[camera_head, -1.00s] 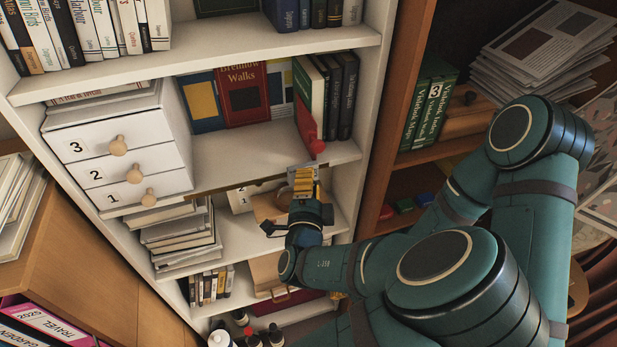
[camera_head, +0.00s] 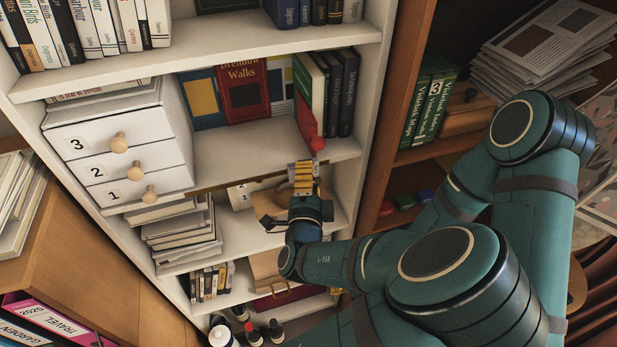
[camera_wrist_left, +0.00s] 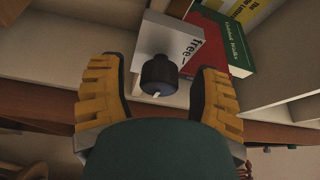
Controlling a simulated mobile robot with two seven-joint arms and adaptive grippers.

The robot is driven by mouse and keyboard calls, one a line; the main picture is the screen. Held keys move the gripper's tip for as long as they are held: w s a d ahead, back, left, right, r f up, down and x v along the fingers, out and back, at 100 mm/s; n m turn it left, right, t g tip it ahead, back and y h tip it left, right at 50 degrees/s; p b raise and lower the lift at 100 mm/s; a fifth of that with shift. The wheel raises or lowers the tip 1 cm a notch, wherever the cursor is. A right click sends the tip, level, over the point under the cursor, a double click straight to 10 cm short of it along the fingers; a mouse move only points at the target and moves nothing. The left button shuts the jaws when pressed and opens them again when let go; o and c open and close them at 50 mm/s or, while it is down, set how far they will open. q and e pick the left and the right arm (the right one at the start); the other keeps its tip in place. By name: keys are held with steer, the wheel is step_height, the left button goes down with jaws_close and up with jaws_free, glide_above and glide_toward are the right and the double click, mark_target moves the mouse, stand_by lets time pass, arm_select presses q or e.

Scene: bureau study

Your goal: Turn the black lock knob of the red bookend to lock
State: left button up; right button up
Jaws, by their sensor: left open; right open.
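The red bookend (camera_head: 306,121) stands on the upper shelf against the left side of the green book and dark books. Its lower end reaches the shelf's front edge. In the left wrist view, the black lock knob (camera_wrist_left: 159,74) with a short white mark at its near end stands out in front of a pale face (camera_wrist_left: 168,46) lettered "free-". My left gripper (camera_head: 303,167) is open just below and in front of the bookend. Its yellow fingers (camera_wrist_left: 159,88) are on either side of the knob, with visible gaps. In the head view the knob is not distinguishable. My right gripper is not in view.
A white drawer unit (camera_head: 121,148) stands left on the same shelf, with bare shelf (camera_head: 235,160) between it and the bookend. The shelf's front edge and the right upright (camera_head: 372,130) are close to my left gripper. Stacked books (camera_head: 182,235) lie on the shelf below.

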arm_select(q)
steer(key=s, duration=0.7)
steer(key=shift+s+a+f, duration=0.2)
steer(key=shift+a+f, duration=0.05)
steer(key=shift+a, duration=0.05)
steer(key=s+a+f+n+g+h, duration=0.1)
steer(key=s+a+f+n+g, duration=0.2)
steer(key=f+n+g, duration=0.2)
steer(key=s+a+f+n+g+b, duration=0.1)
steer(key=s+a+f+n+g, duration=0.2)
steer(key=f+n+g, duration=0.3)
steer(key=s+a+f+n+g+h+b, duration=0.1)
steer(key=s+a+f+n+g, duration=0.2)
steer(key=f+n, duration=0.4)
steer(key=shift+a+f+n+g+h, duration=0.4)
steer(key=shift+f+g, duration=1)
steer(key=shift+f, duration=2.1)
steer(key=shift+s, duration=0.1)
